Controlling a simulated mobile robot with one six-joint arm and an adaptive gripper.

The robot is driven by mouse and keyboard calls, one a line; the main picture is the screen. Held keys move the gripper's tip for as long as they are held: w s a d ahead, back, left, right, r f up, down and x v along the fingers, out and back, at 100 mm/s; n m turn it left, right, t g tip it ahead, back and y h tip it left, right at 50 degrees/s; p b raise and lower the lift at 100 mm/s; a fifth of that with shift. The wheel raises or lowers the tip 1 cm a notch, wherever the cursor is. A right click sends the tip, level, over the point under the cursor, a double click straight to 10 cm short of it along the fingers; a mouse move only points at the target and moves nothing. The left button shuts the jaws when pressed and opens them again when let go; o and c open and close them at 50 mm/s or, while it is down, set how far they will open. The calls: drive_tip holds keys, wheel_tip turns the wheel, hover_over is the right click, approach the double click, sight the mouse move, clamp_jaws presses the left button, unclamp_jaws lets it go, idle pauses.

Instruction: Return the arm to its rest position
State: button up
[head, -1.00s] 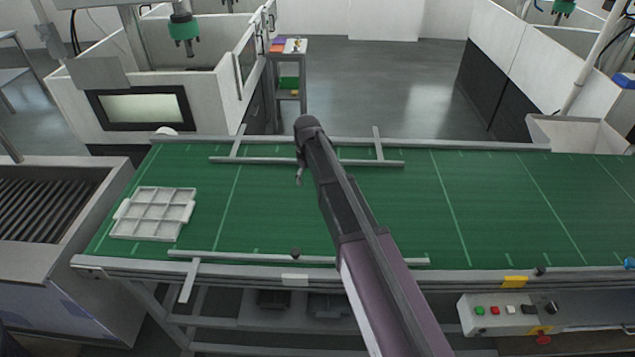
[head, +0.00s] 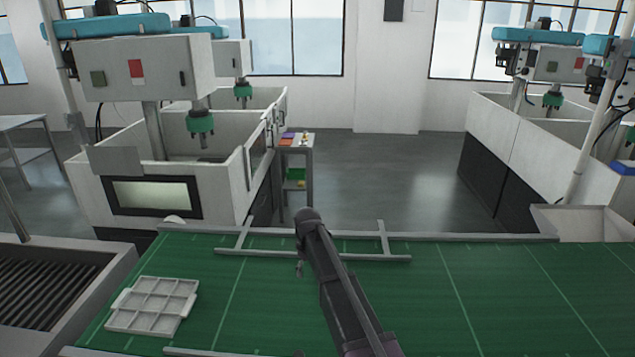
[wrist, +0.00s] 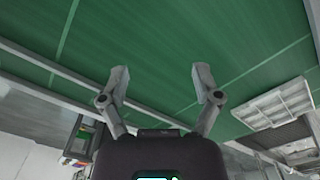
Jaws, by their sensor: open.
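My gripper (wrist: 160,84) is open and empty in the wrist view, its two fingers spread apart with green conveyor surface behind them. In the head view my arm reaches up from the bottom centre over the belt, and a small part of the gripper (head: 299,268) shows at its far end. The green conveyor belt (head: 400,300) lies under the arm. A white compartment tray (head: 153,306) rests on the belt at the left, apart from the gripper. The tray also shows at the right of the wrist view (wrist: 272,104).
Metal guide rails (head: 330,255) run along the far side of the belt. A roller conveyor (head: 45,290) stands at the left. White machine enclosures (head: 190,185) stand behind, with a small shelf (head: 297,165) beside them. Open grey floor (head: 390,175) lies beyond the belt.

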drive_tip(key=s+d+f+m+b, duration=0.2)
drive_tip(key=s+d+f+b, duration=0.2)
drive_tip(key=s+d, duration=0.3)
drive_tip(key=s+d+f+m+b, duration=0.3)
drive_tip(key=s+d+f, duration=0.1)
drive_tip(key=s+d, duration=0.3)
drive_tip(key=s+d+f+m+b, duration=0.3)
drive_tip(key=s+d, duration=0.4)
drive_tip(key=s, duration=0.4)
drive_tip(key=shift+s+d+f+b, duration=0.15)
drive_tip(key=shift+f+b, duration=0.25)
drive_tip(key=shift+b, duration=0.45)
drive_tip(key=shift+d, duration=0.1)
drive_tip(key=shift+d, duration=0.1)
